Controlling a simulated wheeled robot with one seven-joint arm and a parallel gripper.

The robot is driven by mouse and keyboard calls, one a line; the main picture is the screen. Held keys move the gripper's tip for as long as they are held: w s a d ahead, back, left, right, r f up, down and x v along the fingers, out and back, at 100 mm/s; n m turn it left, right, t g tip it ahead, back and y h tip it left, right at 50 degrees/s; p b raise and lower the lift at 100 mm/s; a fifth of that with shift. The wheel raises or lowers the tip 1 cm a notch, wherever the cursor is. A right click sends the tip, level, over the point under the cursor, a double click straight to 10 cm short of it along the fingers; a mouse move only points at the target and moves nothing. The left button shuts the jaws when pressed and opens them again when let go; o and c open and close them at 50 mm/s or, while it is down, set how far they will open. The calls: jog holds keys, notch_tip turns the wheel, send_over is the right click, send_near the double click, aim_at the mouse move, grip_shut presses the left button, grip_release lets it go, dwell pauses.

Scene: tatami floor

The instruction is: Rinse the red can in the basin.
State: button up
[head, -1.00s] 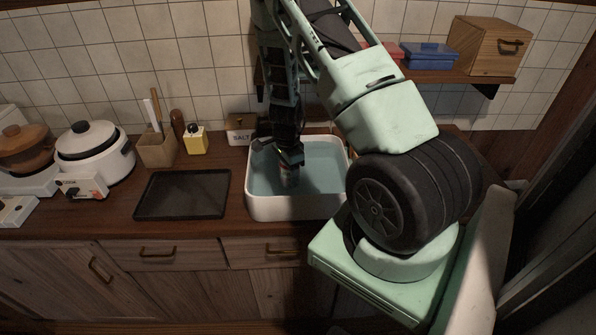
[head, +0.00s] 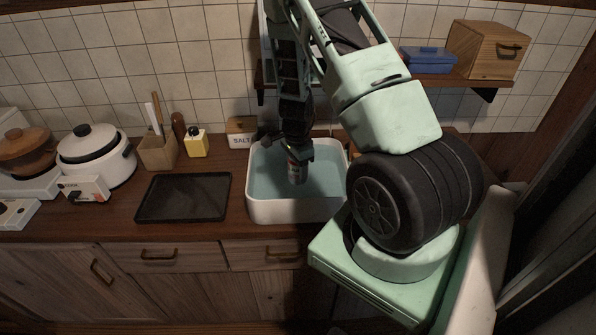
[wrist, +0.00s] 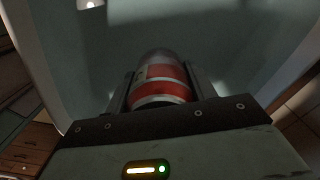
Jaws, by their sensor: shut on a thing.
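The red can (head: 297,172) has silver and red bands and is held upright or nearly so below my gripper (head: 298,158), over or in the basin. In the wrist view the can (wrist: 162,82) sits between the two fingers of my gripper (wrist: 160,92), which are shut on it. The white basin (head: 298,211) stands on the wooden counter with blue-grey water inside. The can's lower end is in front of the water; I cannot tell how deep it reaches. The can's top is hidden by my gripper.
A black tray (head: 183,197) lies left of the basin. A salt box (head: 241,132), a yellow bottle (head: 196,143) and a utensil holder (head: 158,151) stand behind. A white cooker (head: 95,158) is farther left. A shelf (head: 440,80) with a blue box (head: 429,60) hangs above.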

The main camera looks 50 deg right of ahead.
jog(key=shift+r+p, duration=3.55)
jog(key=shift+r, duration=0.95)
notch_tip(320, 180, up, 4)
jog(key=p, duration=0.3)
